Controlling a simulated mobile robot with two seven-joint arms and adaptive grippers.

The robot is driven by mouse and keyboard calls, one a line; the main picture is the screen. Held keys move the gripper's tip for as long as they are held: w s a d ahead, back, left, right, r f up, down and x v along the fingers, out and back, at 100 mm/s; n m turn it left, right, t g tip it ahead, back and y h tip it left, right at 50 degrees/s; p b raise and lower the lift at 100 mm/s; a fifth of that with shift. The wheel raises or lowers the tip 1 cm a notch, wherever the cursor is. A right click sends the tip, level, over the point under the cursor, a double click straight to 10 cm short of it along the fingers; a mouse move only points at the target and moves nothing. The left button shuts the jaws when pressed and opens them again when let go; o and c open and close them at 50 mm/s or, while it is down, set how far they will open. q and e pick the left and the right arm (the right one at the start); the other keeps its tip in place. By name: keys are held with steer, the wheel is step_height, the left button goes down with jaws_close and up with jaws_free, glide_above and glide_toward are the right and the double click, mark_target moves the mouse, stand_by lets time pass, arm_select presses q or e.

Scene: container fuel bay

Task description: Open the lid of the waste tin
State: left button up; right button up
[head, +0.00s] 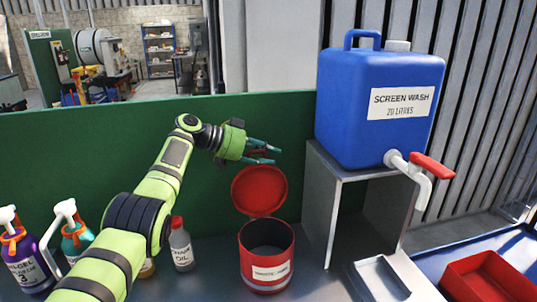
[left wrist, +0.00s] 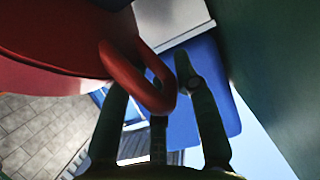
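The red waste tin (head: 267,272) stands on the bench, with a white label on its front. Its round red lid (head: 260,191) is raised, standing up at the tin's rear rim, and the tin's mouth is uncovered. My left gripper (head: 276,155) is just above the lid's upper edge, its fingers apart. In the left wrist view, the lid (left wrist: 50,45) fills the upper left. Its red loop handle (left wrist: 140,78) lies among the spread fingers of my left gripper (left wrist: 150,75); I cannot tell whether they touch it. My right gripper is not in view.
A blue screen wash container (head: 372,110) with a red-handled tap sits on a metal stand (head: 318,205) right of the tin. Several bottles (head: 181,248) stand left of it, near my left arm. A green panel (head: 60,150) runs behind. A red tray (head: 490,278) lies at right.

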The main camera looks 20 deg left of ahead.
arm_select(q)
steer(key=shift+s+a+f, duration=0.1)
steer(key=shift+a+f, duration=0.1)
steer(key=shift+f, duration=0.35)
steer(key=shift+s+a+r, duration=0.25)
steer(key=r+v, duration=0.1)
steer(key=v, duration=1)
steer(key=shift+w, duration=0.15)
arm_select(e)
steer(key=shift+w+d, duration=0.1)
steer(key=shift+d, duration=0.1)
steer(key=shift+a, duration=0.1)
